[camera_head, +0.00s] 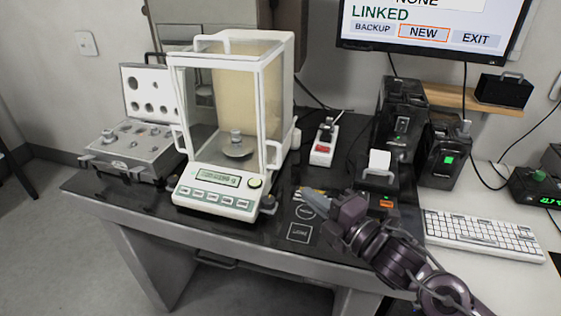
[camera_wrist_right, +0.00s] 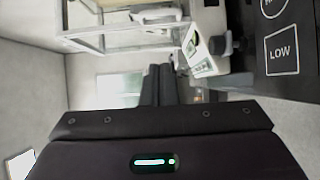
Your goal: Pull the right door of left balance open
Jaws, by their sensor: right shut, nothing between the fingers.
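The left balance (camera_head: 186,110) stands on the dark table with a glass chamber in a white frame. Its right door (camera_head: 278,95) is the glass side on the right, with a white loop handle (camera_head: 279,156) near the lower front corner. The door looks closed. A metal weight (camera_head: 236,137) stands on the pan inside. My right gripper (camera_head: 305,194) is shut and empty, to the right of the balance's front and apart from the handle. In the right wrist view, the shut fingers (camera_wrist_right: 159,86) point toward the balance frame (camera_wrist_right: 85,30), which shows sideways. My left gripper is not in view.
An open weight case (camera_head: 130,150) stands left of the balance. A white device with a red switch (camera_head: 322,150), a small printer (camera_head: 378,180) and black boxes stand on the right. A keyboard (camera_head: 480,234) lies farther right.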

